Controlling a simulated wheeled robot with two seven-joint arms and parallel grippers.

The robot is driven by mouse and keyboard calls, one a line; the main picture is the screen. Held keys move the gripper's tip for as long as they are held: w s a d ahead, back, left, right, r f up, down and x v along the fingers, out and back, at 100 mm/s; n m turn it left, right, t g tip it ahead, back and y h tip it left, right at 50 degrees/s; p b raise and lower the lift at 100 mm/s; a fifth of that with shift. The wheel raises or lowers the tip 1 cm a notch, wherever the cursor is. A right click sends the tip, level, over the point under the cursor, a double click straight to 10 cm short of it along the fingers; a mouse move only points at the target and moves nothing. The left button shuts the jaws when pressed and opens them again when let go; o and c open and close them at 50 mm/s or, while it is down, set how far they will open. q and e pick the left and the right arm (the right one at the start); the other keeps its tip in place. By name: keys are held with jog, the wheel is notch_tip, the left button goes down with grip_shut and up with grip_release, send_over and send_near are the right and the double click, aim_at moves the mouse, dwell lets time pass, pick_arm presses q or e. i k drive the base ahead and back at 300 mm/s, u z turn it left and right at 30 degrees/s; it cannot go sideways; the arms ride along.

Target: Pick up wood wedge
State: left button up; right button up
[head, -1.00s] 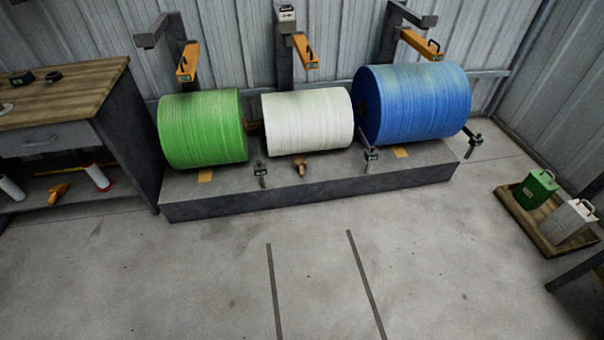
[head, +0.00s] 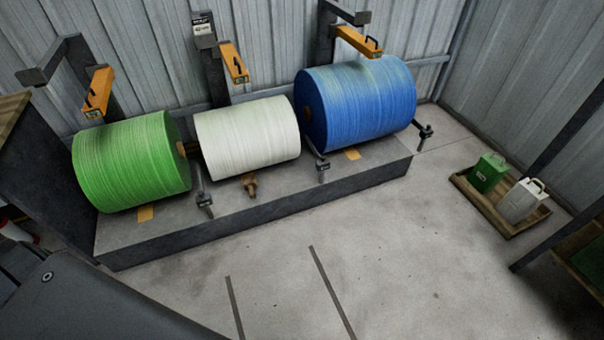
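A small brown, wooden-looking piece (head: 250,186) sits on the front edge of the low grey plinth (head: 260,212), below the white roll (head: 248,137). It looks like the wood wedge, but it is too small to be certain of its shape. The green roll (head: 130,162) is to its left and the blue roll (head: 358,102) is to its right. Neither of my grippers shows in the head view.
Metal brackets with orange arms (head: 234,62) stand behind the rolls. Small dark posts (head: 204,200) stand along the plinth's front. A wooden tray (head: 487,208) at right holds a green can (head: 488,172) and a white can (head: 522,200). The concrete floor (head: 400,270) in front is mostly clear.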

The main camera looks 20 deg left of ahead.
aim_at(250, 184)
jog(key=z, duration=0.65)
jog(key=i, duration=1.75)
jog(key=u, duration=1.1)
jog(key=i, duration=0.9)
jog(key=u, duration=0.95)
